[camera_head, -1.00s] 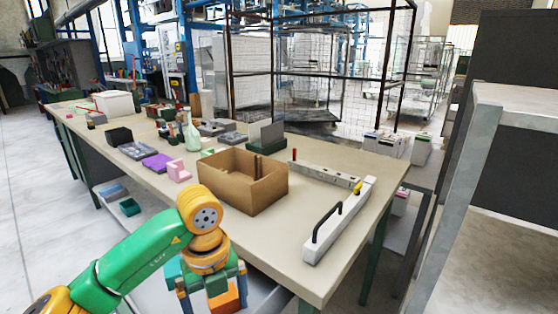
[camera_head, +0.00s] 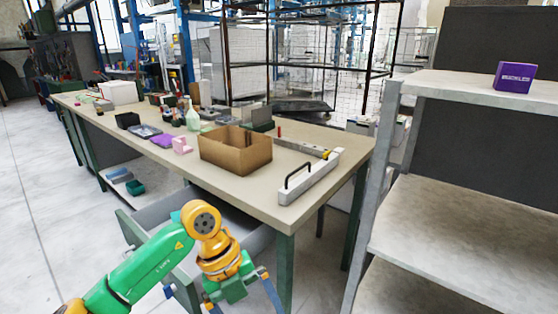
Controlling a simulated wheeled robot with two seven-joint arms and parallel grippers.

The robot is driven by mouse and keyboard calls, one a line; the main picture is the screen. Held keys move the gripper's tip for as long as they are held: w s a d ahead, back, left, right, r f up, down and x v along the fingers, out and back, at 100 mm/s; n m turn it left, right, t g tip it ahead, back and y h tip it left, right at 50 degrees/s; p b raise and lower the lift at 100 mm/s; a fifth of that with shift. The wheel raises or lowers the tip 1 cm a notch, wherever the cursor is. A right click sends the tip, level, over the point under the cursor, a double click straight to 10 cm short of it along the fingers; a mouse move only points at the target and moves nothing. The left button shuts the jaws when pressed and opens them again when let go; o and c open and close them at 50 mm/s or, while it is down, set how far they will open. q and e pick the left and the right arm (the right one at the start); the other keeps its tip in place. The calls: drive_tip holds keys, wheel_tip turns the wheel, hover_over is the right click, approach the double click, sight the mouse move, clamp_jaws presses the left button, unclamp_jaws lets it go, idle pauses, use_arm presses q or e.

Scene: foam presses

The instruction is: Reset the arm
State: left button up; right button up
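My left arm, green with orange-yellow joints, reaches in from the bottom left. Its gripper (camera_head: 238,296) points down at the bottom edge of the view, in front of the workbench (camera_head: 235,187). The two fingers stand apart and I see nothing held between them; the tips are partly cut off by the frame. An open grey drawer (camera_head: 258,241) sticks out under the bench, behind and beside the arm. My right arm and gripper are out of view.
A cardboard box (camera_head: 225,157) and a white bar with a black handle (camera_head: 311,178) lie near the bench's front. A grey shelf (camera_head: 470,247) stands close on the right, with a purple box (camera_head: 514,77) on top. Floor (camera_head: 50,215) is clear at left.

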use_arm(q)
drive_tip(key=d+r+n+h+p, duration=0.3)
drive_tip(key=d+h, duration=0.8)
drive_tip(key=w+a+f+n+t+p, duration=0.2)
drive_tip(key=w+a+f+n+t, duration=0.5)
drive_tip(key=n+t, duration=0.5)
drive_tip(key=s+a+f+n+t+y+p, duration=0.1)
drive_tip(key=a+f+n+y, duration=0.3)
drive_tip(key=f, duration=0.3)
drive_tip(key=s+a+f+n+t+y, duration=0.1)
drive_tip(key=a+f+n+y, duration=0.3)
drive_tip(key=f, duration=0.3)
drive_tip(key=s+a+f+n+g+y+p, duration=0.1)
drive_tip(key=s+a+f+n+g+y, duration=0.4)
drive_tip(key=s+f, duration=0.65)
drive_tip(key=s+a+f+g+y, duration=0.1)
drive_tip(key=s+a+f+g, duration=0.1)
drive_tip(key=s, duration=1)
drive_tip(key=s+a+f+n+g+y, duration=0.1)
drive_tip(key=s+a+f+g, duration=0.2)
drive_tip(key=s, duration=0.8)
drive_tip(key=shift+s+a+f+g+p, duration=0.2)
drive_tip(key=shift+s+f+g+p, duration=0.25)
drive_tip(key=shift+f, duration=0.25)
